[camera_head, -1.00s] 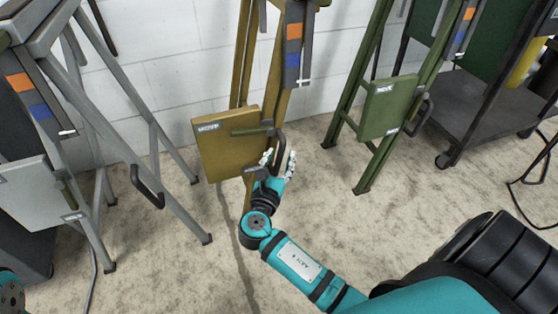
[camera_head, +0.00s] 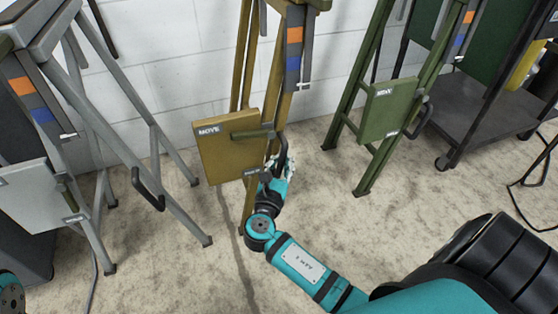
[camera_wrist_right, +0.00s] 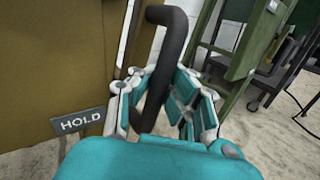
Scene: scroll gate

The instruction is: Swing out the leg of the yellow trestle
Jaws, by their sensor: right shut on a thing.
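The yellow trestle (camera_head: 246,62) stands folded in the middle of the head view, close to the wall. A yellow panel (camera_head: 225,158) marked MOVE is on its front, and a dark curved handle (camera_head: 283,147) is at the panel's right side. My right gripper (camera_head: 281,163) is shut on this handle, and its fingers hide part of it. In the right wrist view the black handle (camera_wrist_right: 172,50) runs down between the fingers of my right gripper (camera_wrist_right: 165,98). A HOLD label (camera_wrist_right: 80,124) is left of the fingers there. My left gripper is out of view.
A grey trestle (camera_head: 130,140) stands on the left and a green trestle (camera_head: 390,110) on the right, each with its own handle. A dark cart (camera_head: 468,115) is at the far right. The floor (camera_head: 400,225) in front is mostly clear.

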